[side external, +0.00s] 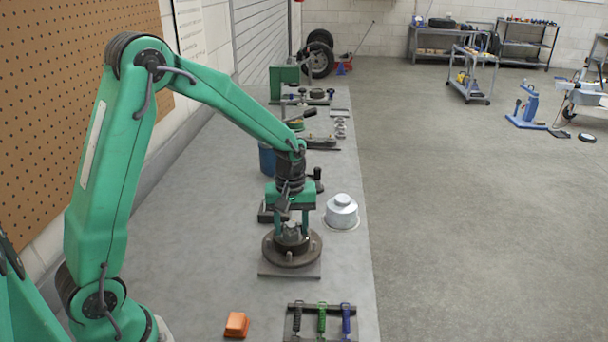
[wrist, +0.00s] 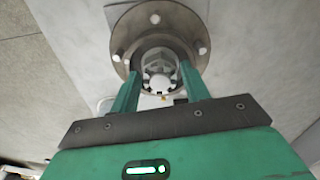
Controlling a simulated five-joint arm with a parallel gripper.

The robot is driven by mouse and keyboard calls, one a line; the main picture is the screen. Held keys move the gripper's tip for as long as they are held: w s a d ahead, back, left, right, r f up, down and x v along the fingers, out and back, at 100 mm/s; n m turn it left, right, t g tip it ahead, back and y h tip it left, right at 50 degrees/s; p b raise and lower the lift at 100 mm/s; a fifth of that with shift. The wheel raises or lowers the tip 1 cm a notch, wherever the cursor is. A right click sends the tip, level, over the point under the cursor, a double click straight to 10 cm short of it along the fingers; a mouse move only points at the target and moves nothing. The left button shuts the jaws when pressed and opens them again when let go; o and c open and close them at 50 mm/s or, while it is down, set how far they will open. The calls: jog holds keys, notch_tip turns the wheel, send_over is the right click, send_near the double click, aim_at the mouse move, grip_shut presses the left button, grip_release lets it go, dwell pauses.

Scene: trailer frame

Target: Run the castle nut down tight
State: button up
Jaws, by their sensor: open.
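The round brown hub flange (side external: 270,250) stands on a flat plate on the bench, with studs around its rim. It also shows in the wrist view (wrist: 122,40). A grey metal nut (wrist: 158,62) sits at the hub's centre around a pale round shaft end (wrist: 159,82); it looks like the castle nut. My gripper (side external: 294,229) points straight down over the hub. In the wrist view my gripper (wrist: 158,78) is open, with one green finger on each side of the nut. I cannot tell whether the fingers touch it, or how tight it sits.
A silver domed cap (side external: 342,211) stands just right of the hub. A blue container (side external: 267,160) stands behind. The bench's right edge is close by.

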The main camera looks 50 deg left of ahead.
jog(key=shift+f, duration=0.3)
jog(key=c, duration=0.7)
jog(key=shift+m, duration=0.4)
jog(key=m, duration=0.5)
jog(key=shift+r, duration=0.1)
jog(key=m, duration=0.6)
